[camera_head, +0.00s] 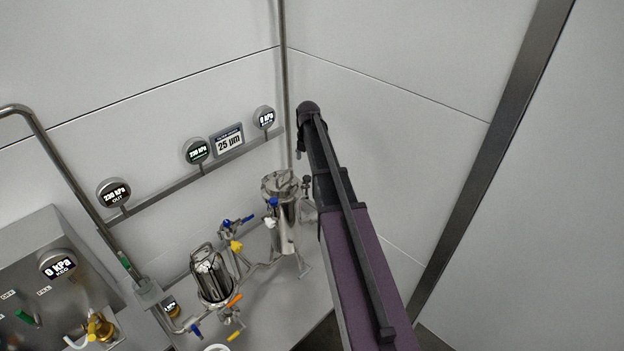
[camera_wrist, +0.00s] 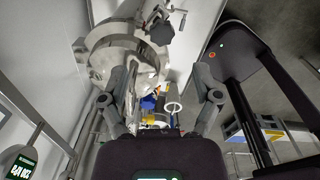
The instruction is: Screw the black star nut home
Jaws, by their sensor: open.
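A dark star-shaped nut (camera_wrist: 161,32) shows near the top of the wrist view, beside the rim of a steel vessel (camera_wrist: 105,55). A small dark knob (camera_head: 307,181) at the right side of the tall steel vessel (camera_head: 285,222) in the head view looks like the same nut. My gripper (camera_wrist: 166,76) is open, with its two fingers spread and nothing held between them. The nut lies beyond the fingertips, apart from them. Its thread is too small to make out. In the head view my arm hides the area to the right of the vessel.
A second steel vessel (camera_head: 211,275) with coloured valve handles stands at the front left. Gauges (camera_head: 197,151) sit on a wall rail (camera_head: 205,170). A vertical pipe (camera_head: 285,90) rises behind the tall vessel. The wall at right is bare. A blue part (camera_wrist: 149,102) shows between my fingers, farther down.

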